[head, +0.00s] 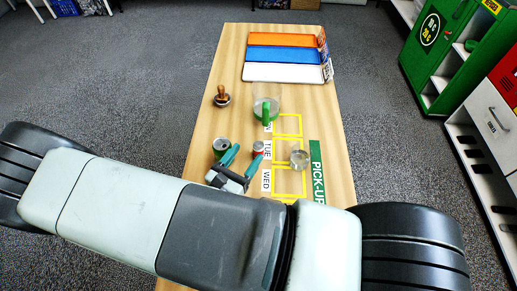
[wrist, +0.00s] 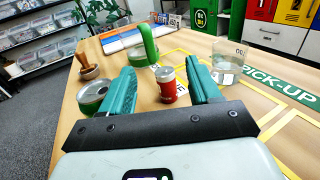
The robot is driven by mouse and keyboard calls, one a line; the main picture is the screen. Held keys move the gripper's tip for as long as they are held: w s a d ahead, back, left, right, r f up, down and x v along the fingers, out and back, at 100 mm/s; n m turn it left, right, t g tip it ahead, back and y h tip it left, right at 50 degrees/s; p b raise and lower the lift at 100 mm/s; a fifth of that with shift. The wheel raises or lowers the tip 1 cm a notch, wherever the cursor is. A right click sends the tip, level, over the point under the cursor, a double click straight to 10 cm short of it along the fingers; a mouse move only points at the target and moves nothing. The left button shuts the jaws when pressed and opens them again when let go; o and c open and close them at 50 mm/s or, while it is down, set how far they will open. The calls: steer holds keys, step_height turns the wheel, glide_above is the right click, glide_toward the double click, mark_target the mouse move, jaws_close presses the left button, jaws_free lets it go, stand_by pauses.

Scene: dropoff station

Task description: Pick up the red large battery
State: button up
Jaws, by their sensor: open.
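The red large battery (wrist: 168,87) stands upright on the wooden table in the wrist view, a red cylinder with a silver-grey top. It also shows in the head view (head: 258,149), small and beside the fingertips. My gripper (wrist: 163,85) is open, its two teal fingers apart with the battery showing between their tips. In the head view my gripper (head: 232,161) is just left of and in front of the battery. I cannot tell whether a finger touches it.
A green-sided can (head: 221,146) stands close left of my gripper. A glass container (head: 266,104) with a green object (wrist: 149,43), a wooden-handled stamp (head: 221,96) and a clear jar (head: 299,158) stand around. Coloured trays (head: 284,55) lie at the far end. Yellow outlined squares mark the right side.

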mark_target(255, 151)
steer(key=f, duration=0.3)
steer(key=w+f, duration=0.1)
steer(key=shift+d+f, duration=0.25)
steer(key=x, duration=0.6)
steer(key=shift+w+d, duration=0.15)
steer(key=shift+w, duration=0.05)
steer(key=shift+c, duration=0.3)
steer(key=c, duration=1)
